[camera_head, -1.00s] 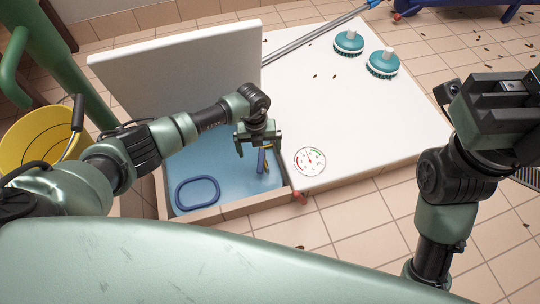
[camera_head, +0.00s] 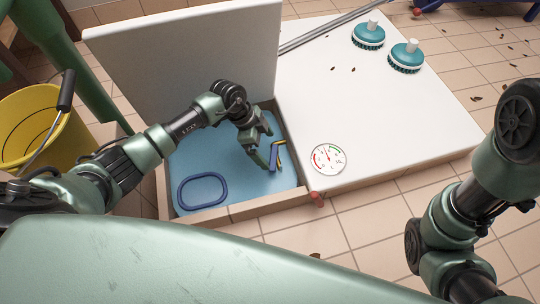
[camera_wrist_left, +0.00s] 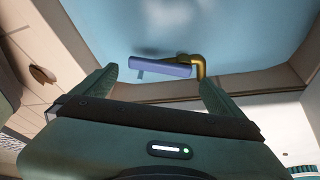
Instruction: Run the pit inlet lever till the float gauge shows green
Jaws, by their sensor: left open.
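The inlet lever is a blue-violet handle (camera_head: 274,157) on a brass pipe (camera_head: 282,150), at the right inner side of the pit with the pale blue floor (camera_head: 225,165). My left gripper (camera_head: 263,150) is open, right beside the lever. In the left wrist view the handle (camera_wrist_left: 160,67) and brass pipe (camera_wrist_left: 197,66) show just beyond and between the open fingers (camera_wrist_left: 158,78); contact cannot be told. The round float gauge (camera_head: 328,159) lies on the white deck, its thin needle pointing roughly upward; the exact reading is too small to tell. My right gripper is out of view.
A raised white lid (camera_head: 185,80) stands behind the pit. A blue ring (camera_head: 202,190) lies on the pit floor. Two teal brushes (camera_head: 368,36) and a pole (camera_head: 325,28) lie on the white deck (camera_head: 400,110). A yellow bucket (camera_head: 40,130) stands at left. A red knob (camera_head: 317,198) sits at the deck's front corner.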

